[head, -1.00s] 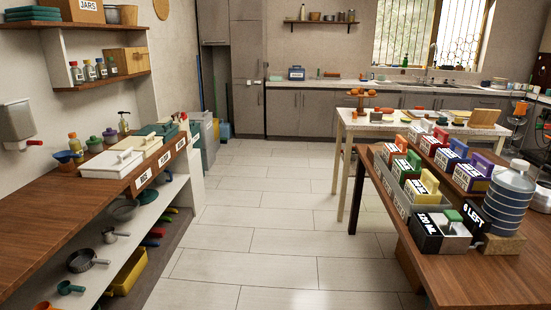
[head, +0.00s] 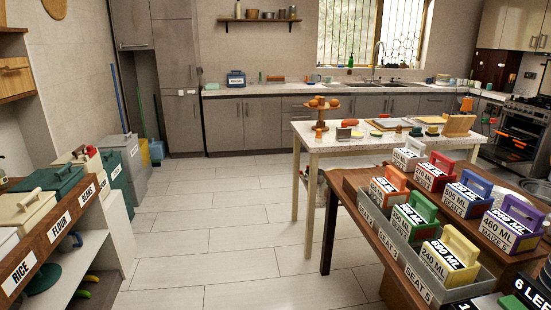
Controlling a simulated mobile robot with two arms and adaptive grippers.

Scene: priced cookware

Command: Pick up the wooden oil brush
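I cannot make out the wooden oil brush in the head view. Several small items lie on the pale-topped table (head: 345,141), including a red one (head: 350,122) and a wooden block (head: 459,125), too small to tell apart fully. Neither of my grippers is in view.
Brown table (head: 333,215) at right holds a grey rack (head: 395,236) of labelled, handled boxes. A counter (head: 62,243) with labelled bins runs along the left. Pale tiled floor (head: 215,225) is clear between them. The back counter (head: 270,88) has a sink below the window.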

